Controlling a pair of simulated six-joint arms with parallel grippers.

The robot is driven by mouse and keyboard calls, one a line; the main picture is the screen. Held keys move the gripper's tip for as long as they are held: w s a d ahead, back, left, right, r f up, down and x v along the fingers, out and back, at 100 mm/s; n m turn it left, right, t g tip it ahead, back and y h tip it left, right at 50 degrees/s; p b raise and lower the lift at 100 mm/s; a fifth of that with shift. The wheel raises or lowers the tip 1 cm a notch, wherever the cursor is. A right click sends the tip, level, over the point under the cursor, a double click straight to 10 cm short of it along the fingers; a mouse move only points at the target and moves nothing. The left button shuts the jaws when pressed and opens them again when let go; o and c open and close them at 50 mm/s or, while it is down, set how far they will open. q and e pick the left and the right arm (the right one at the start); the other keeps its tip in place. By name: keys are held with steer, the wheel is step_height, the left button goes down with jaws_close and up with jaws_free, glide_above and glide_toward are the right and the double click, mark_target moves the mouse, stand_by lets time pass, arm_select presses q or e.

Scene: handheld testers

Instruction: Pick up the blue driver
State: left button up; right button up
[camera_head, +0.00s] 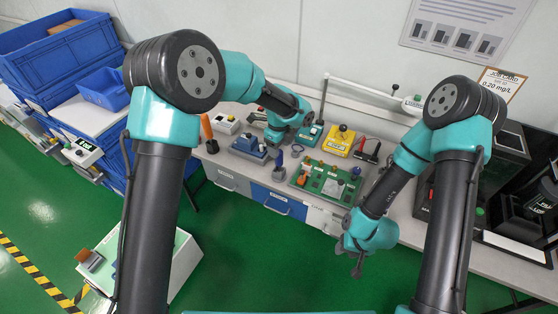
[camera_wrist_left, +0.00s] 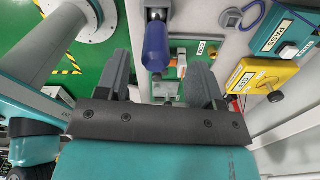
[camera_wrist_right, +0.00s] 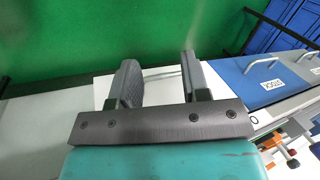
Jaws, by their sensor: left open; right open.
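The blue driver (camera_head: 279,159) stands upright in a small grey holder (camera_head: 279,173) near the front edge of the bench. In the left wrist view its blue handle (camera_wrist_left: 156,48) shows ahead of my left gripper (camera_wrist_left: 160,64), roughly between the lines of the two fingers and not clasped. In the head view my left gripper (camera_head: 273,137) is just behind the driver, open and empty. My right gripper (camera_head: 357,264) is open and empty, hanging low in front of the bench; its spread fingers (camera_wrist_right: 159,62) show in the right wrist view.
A green circuit board (camera_head: 312,185) lies right of the driver. A blue tester (camera_head: 248,148) and an orange-handled tool (camera_head: 207,128) stand to the left. A yellow tester (camera_head: 338,142) sits behind the board. The green floor (camera_head: 255,255) in front is clear.

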mark_target(279, 163)
arm_select(q)
steer(key=shift+s+f, duration=0.15)
steer(key=shift+f, duration=1.2)
steer(key=shift+s+f, duration=0.1)
steer(key=shift+f, duration=1.2)
steer(key=c, duration=1)
